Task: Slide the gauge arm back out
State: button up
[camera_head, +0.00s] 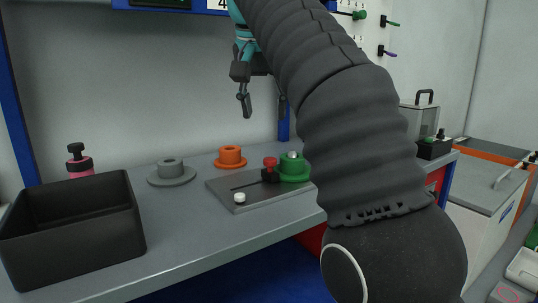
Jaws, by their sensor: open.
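A grey plate (255,200) with a long slot lies on the bench. A black slider with a red knob (270,163), which looks like the gauge arm, sits at the slot's right end, close against a green flanged spool (293,170). I cannot tell whether they touch. A white round button (239,198) is at the plate's front left. My gripper (263,108) is open and empty, above and behind the plate, fingers pointing down. My arm hides the area right of the green spool.
An orange spool (230,157) and a grey spool (171,173) stand left of the plate. A black open bin (72,243) and a pink bottle with a black pump top (79,161) are at the far left. The bench's front middle (190,235) is clear.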

aim_at(270, 159)
jog(key=b+x, duration=0.2)
jog(key=x, duration=1)
jog(key=shift+s+d+f+b, duration=0.1)
jog(key=shift+f+b, duration=0.05)
jog(key=shift+b, duration=0.15)
grip_shut()
